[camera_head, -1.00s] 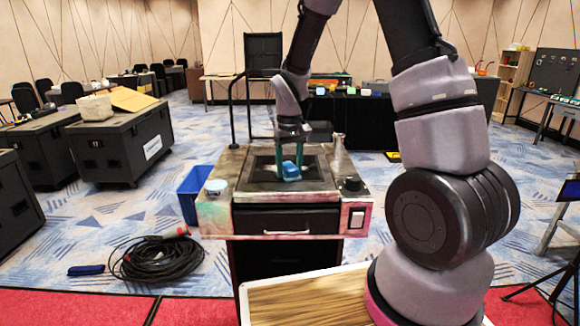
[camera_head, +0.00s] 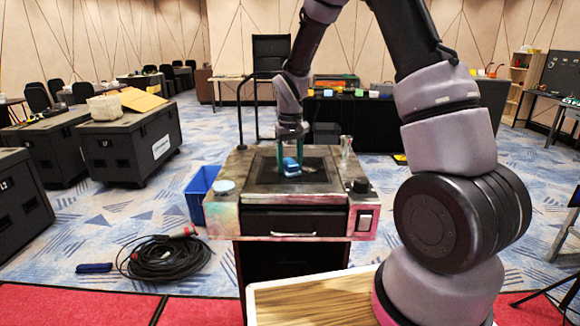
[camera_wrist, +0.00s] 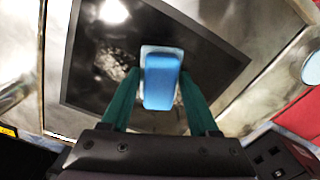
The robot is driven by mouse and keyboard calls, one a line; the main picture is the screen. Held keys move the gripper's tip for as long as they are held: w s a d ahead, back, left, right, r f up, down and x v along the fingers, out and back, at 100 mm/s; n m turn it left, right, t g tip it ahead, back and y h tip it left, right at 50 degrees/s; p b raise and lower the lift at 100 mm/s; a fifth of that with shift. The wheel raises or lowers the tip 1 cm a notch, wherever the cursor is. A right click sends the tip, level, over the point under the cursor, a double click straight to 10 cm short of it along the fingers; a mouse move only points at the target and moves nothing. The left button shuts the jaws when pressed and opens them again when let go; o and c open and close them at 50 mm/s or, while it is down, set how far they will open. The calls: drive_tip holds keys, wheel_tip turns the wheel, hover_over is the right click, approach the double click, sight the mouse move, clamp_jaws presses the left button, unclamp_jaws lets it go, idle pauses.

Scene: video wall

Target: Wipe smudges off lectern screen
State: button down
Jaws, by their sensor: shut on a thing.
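The lectern (camera_head: 226,203) stands in front of me, and its dark screen (camera_head: 262,172) is set into the top; the screen also shows in the wrist view (camera_wrist: 88,62). My gripper (camera_head: 290,160) is over the middle of the screen, its green fingers shut on a blue wiping block (camera_head: 291,167). In the wrist view the block (camera_wrist: 160,80) has a paler edge around it and sits at the screen; I cannot tell if it is touching. A greyish smudge (camera_wrist: 117,62) lies on the screen left of the block, near a bright light reflection.
On the lectern top are a pale blue round lid (camera_head: 224,186), a metal cylinder (camera_head: 345,144) and a black knob (camera_head: 360,186). A blue bin (camera_head: 200,193) stands at its left. A coiled black cable (camera_head: 163,258) lies on the floor. Black cases (camera_head: 128,140) stand at left.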

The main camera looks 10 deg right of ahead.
sight(282, 178)
drive_tip(key=shift+w+d+f, duration=0.1)
drive_tip(key=shift+w+d, duration=0.1)
drive_tip(key=shift+w, duration=0.65)
drive_tip(key=shift+w+d, duration=0.15)
drive_tip(key=shift+w, duration=0.75)
drive_tip(key=shift+w+d+f, duration=0.1)
drive_tip(key=shift+w+d, duration=0.1)
drive_tip(key=shift+w, duration=0.65)
drive_tip(key=shift+w+d+r, duration=0.1)
drive_tip(key=shift+w+d, duration=0.05)
drive_tip(key=shift+w, duration=0.4)
drive_tip(key=shift+w+r, duration=0.15)
drive_tip(key=shift+r, duration=0.05)
drive_tip(key=shift+a, duration=1)
drive_tip(key=shift+a+f, duration=0.25)
drive_tip(key=shift+a, duration=0.1)
drive_tip(key=shift+s+a+f, duration=0.1)
drive_tip(key=shift+s, duration=0.35)
drive_tip(key=shift+s+a+f, duration=0.1)
drive_tip(key=shift+s+f, duration=0.05)
drive_tip(key=shift+s, duration=1.3)
drive_tip(key=shift+s+a+r, duration=0.1)
drive_tip(key=shift+s+a, duration=0.1)
drive_tip(key=shift+s, duration=0.85)
drive_tip(key=shift+s+a+r, duration=0.1)
drive_tip(key=shift+s+a, duration=0.1)
drive_tip(key=shift+s, duration=0.9)
drive_tip(key=shift+s+a, duration=0.2)
drive_tip(key=shift+s, duration=0.85)
